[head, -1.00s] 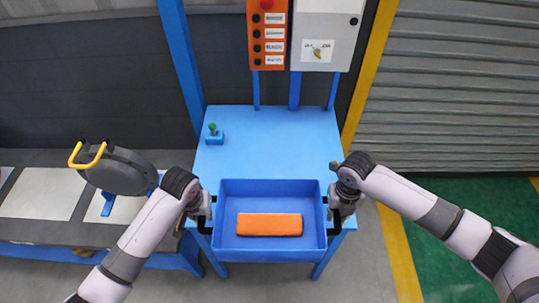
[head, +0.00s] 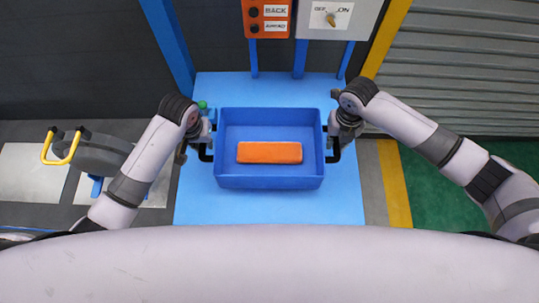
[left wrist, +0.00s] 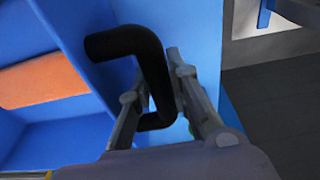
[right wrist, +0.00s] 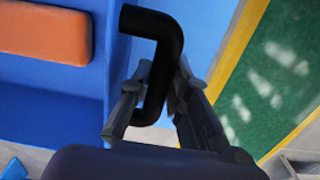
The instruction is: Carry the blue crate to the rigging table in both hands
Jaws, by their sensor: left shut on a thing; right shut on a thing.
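The blue crate (head: 270,182) is an open box with an orange block (head: 269,153) inside and a black handle on each side. It appears over the blue rigging table (head: 270,208); I cannot tell whether it touches the top. My left gripper (head: 207,148) is shut on the black left handle, which shows in the left wrist view (left wrist: 150,65). My right gripper (head: 334,148) is shut on the black right handle, clear in the right wrist view (right wrist: 160,60). The crate looks roughly level.
A small green-topped thing (head: 203,105) stands on the table behind my left gripper. An orange button panel (head: 267,18) and a grey switch box (head: 335,20) are at the back. A grey bench with a yellow-handled grey object (head: 95,155) is at left. Bare tabletop lies in front of the crate.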

